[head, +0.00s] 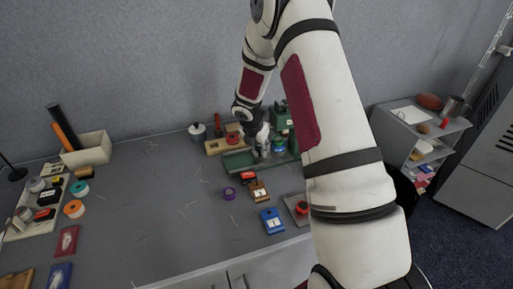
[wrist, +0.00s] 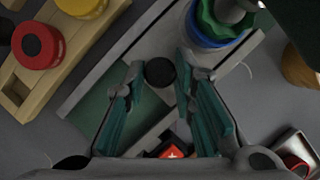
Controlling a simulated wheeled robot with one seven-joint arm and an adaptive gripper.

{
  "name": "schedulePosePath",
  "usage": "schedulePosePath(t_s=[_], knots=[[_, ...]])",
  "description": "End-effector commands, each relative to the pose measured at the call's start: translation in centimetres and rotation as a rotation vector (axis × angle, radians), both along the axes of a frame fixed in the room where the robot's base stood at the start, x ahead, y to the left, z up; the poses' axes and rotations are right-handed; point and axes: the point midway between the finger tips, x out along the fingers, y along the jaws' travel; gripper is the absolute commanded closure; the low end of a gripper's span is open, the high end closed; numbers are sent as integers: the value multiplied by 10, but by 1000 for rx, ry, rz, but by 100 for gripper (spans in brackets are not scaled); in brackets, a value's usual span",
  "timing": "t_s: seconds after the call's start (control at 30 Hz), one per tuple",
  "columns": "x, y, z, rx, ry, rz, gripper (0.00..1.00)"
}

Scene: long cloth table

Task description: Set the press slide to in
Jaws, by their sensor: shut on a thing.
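The green press (head: 278,121) stands at the back of the table, with its long green base (head: 238,161) reaching left. In the wrist view the base (wrist: 98,117) runs diagonally under my fingers. A round black knob (wrist: 160,72), seemingly the handle of the press slide, sits between my fingertips. My gripper (head: 263,149) is low over the base, in front of the press column; in the wrist view my gripper (wrist: 159,76) is shut on the knob. A green and blue round part (wrist: 212,24) shows just beyond the right finger. How far in the slide sits cannot be told.
A wooden rack with a red-topped piece (wrist: 36,46) lies close left of the press base. The table's middle left is mostly clear.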

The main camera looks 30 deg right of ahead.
Motion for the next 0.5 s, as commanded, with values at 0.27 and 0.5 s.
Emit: schedulePosePath(t_s=[0.27,0.5], knots=[[-1,-5,0,-7,3,-7,56],[-1,-3,2,-4,1,-6,56]])
